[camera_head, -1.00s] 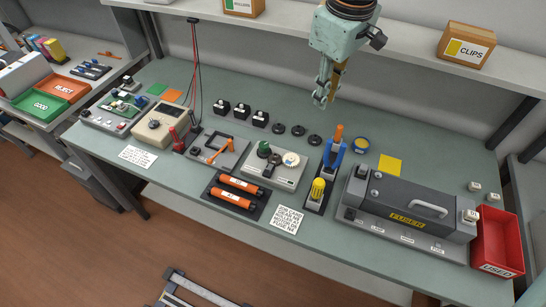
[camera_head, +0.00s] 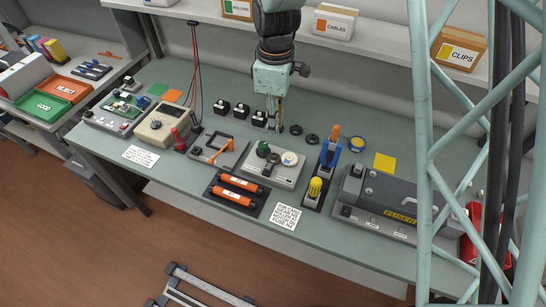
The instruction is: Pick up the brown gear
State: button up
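A grey fixture plate (camera_head: 292,181) lies at the middle of the bench. On it are a green round part (camera_head: 262,149), a small dark round part (camera_head: 274,159) and a cream toothed disc (camera_head: 289,159). The dark one may be the brown gear; its colour and teeth are too small to make out surely. My gripper (camera_head: 273,127) points down behind the plate, close in the picture to the black discs. Its fingers show narrow and partly overlapped, with a yellowish-brown strip between them, so its opening and any contents cannot be told.
Black blocks (camera_head: 241,109) and black discs (camera_head: 312,138) stand behind the plate. An upright blue-and-orange tool (camera_head: 331,149) and a fuser unit (camera_head: 395,205) are to its right. Orange rollers (camera_head: 236,190) lie in front. A shelf with boxes (camera_head: 335,21) runs above.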

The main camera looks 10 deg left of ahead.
jog(key=shift+a+f, duration=0.1)
jog(key=shift+f, duration=0.15)
send_over(274, 155)
jog(key=shift+f, duration=4.2)
jog(key=shift+f, duration=0.1)
jog(key=shift+s+f, duration=0.15)
jog(key=shift+f, duration=2.35)
jog(key=shift+c, duration=0.2)
jog(key=c, duration=0.4)
jog(key=shift+o, duration=0.2)
jog(key=shift+r, duration=0.15)
